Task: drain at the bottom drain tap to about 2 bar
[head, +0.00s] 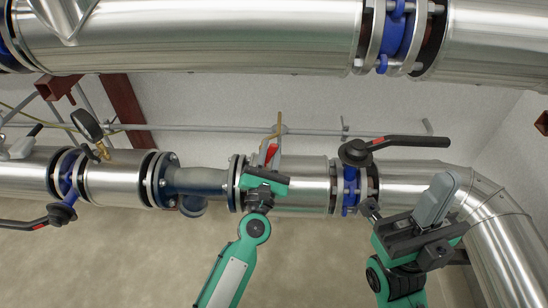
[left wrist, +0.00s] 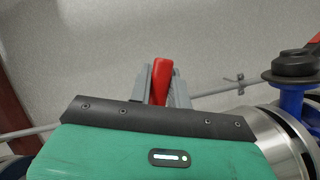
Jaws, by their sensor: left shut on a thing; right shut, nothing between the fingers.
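A small tap with a red lever (head: 271,153) sits on the lower pipe right of centre in the head view, with a thin brass-coloured pipe (head: 280,122) rising behind it. My left gripper (head: 267,168) is at this lever. In the left wrist view the red lever (left wrist: 160,75) stands between the grey fingers of my left gripper (left wrist: 162,88), which is shut on it. The tap's body is mostly hidden by the gripper. A round pressure gauge (head: 86,125) stands on the lower pipe at left; its reading is not legible. My right gripper (head: 436,200) is shut and empty.
A large silver pipe (head: 200,38) runs across the top. Valves with black levers stand on the lower pipe at right (head: 405,141) and at far left (head: 62,213). The right valve is close to my right gripper. A thin grey pipe (head: 210,128) runs along the wall.

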